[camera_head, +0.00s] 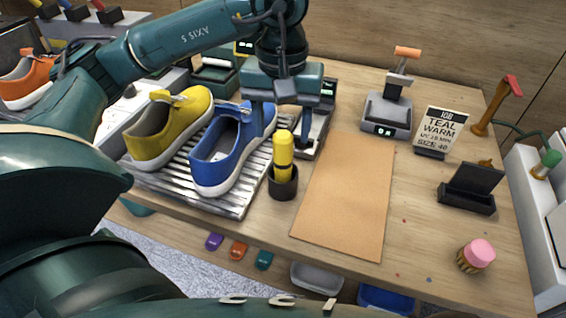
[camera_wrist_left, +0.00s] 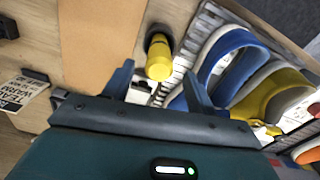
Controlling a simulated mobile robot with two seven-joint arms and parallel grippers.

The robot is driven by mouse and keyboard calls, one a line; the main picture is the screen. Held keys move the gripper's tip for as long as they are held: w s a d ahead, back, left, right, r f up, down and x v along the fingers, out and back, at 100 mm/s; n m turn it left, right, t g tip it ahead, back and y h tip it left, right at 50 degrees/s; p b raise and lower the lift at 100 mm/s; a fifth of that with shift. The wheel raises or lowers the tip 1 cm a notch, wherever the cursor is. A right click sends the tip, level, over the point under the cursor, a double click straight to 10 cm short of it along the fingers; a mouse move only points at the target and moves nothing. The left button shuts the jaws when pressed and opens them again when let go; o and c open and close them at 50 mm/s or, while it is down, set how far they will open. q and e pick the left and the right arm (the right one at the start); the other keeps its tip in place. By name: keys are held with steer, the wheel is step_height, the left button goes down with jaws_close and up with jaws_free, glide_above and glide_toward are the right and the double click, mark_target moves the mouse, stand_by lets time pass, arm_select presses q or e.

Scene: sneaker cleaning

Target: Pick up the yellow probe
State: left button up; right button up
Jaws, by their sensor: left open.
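The yellow probe (camera_head: 283,155) stands upright in a small black cup (camera_head: 283,188) near the table's front edge, between the blue sneaker and the tan mat. It also shows in the left wrist view (camera_wrist_left: 159,62), with its top facing the camera. My left gripper (camera_head: 283,132) is open and empty, with its fingers pointing down above and behind the probe in the head view. In the left wrist view the fingertips (camera_wrist_left: 156,82) lie on either side of the line to the probe, apart from it. My right gripper is not in view.
A blue sneaker (camera_head: 230,150) and a yellow sneaker (camera_head: 165,128) sit on a ribbed metal rack (camera_head: 222,202) left of the cup. A tan mat (camera_head: 347,200) lies bare to the right.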

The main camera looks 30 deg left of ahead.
mark_target(283, 149)
arm_select(q)
step_height(283, 149, down, 5)
steer(key=shift+s+d+f, duration=0.1)
steer(key=shift+s+d, duration=0.05)
steer(key=shift+c, duration=0.4)
steer(key=c, duration=1)
